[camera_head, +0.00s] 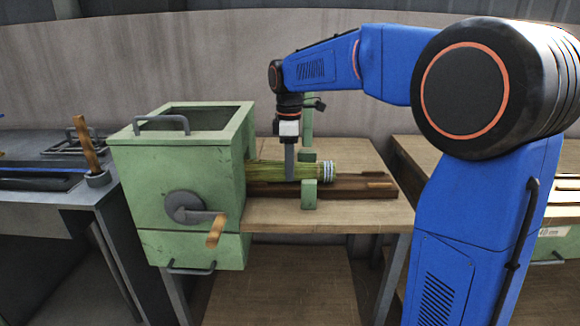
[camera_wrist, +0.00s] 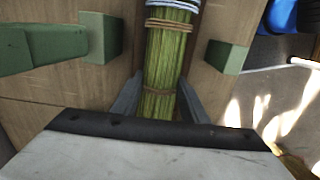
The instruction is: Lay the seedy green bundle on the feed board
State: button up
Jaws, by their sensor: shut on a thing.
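The green bundle (camera_head: 270,171) lies lengthwise over the brown feed board (camera_head: 348,187), between small green guide blocks. Its left end reaches the green machine box, and pale and blue bands wrap its right end. In the wrist view the bundle (camera_wrist: 166,57) runs up the middle, with a tan tie near my fingers. My gripper (camera_head: 290,176) points straight down and is shut on the bundle; in the wrist view its two fingers (camera_wrist: 159,100) flank it. I cannot tell whether the bundle's underside touches the board. No seeds can be made out at this size.
The green machine (camera_head: 178,160) has an open top and a wooden-handled crank (camera_head: 215,231) on its front. Green guide blocks (camera_wrist: 228,56) stand close on both sides of the bundle. A grey bench (camera_head: 50,198) stands left, and another wooden table (camera_head: 425,160) stands right.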

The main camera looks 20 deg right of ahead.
jog(key=shift+f, duration=0.15)
jog(key=o, duration=1.1)
notch_tip(320, 180, up, 12)
jog(key=s+d+f+m+t, duration=0.1)
jog(key=s+d+f+m, duration=0.15)
jog(key=s, duration=0.55)
jog(key=s+d+f+m+t, duration=0.1)
jog(key=s+d+f+m, duration=0.2)
jog(key=s, duration=0.6)
jog(key=s+f+m+t, duration=0.1)
jog(key=s+f+m, duration=0.2)
jog(key=s+f, duration=0.2)
jog(key=s+d+f+m+t, duration=0.1)
jog(key=s+f+m, duration=0.2)
jog(key=s+f, duration=0.2)
jog(key=s+f+m, duration=0.3)
jog(key=s+f, duration=0.3)
jog(key=shift+s+d+t, duration=0.25)
jog(key=shift+t, duration=0.15)
